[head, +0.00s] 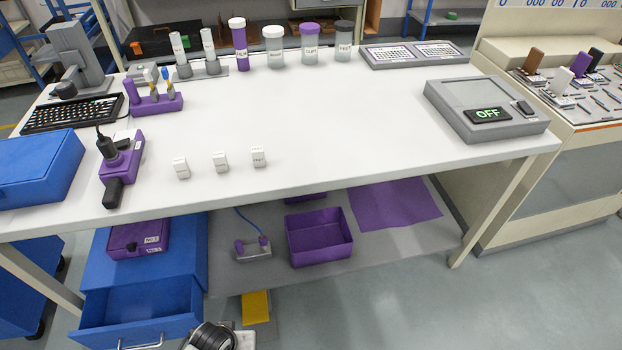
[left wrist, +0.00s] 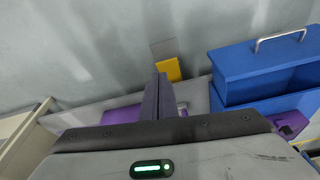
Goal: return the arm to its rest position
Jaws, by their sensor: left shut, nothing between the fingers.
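My left gripper (left wrist: 163,80) shows in the left wrist view, its two dark fingers together with nothing between them. It is over the floor, in front of the lower shelf. In the head view a dark and grey rounded part of my own arm shows at the bottom edge, left of the middle, and the gripper's fingers cannot be made out there. My right arm and gripper are in neither view.
The white table (head: 350,140) carries three small white blocks and a grey device reading OFF (head: 487,113). Below, a blue drawer (head: 140,310) stands open, also in the left wrist view (left wrist: 262,58). A purple bin (head: 318,237) sits on the lower shelf.

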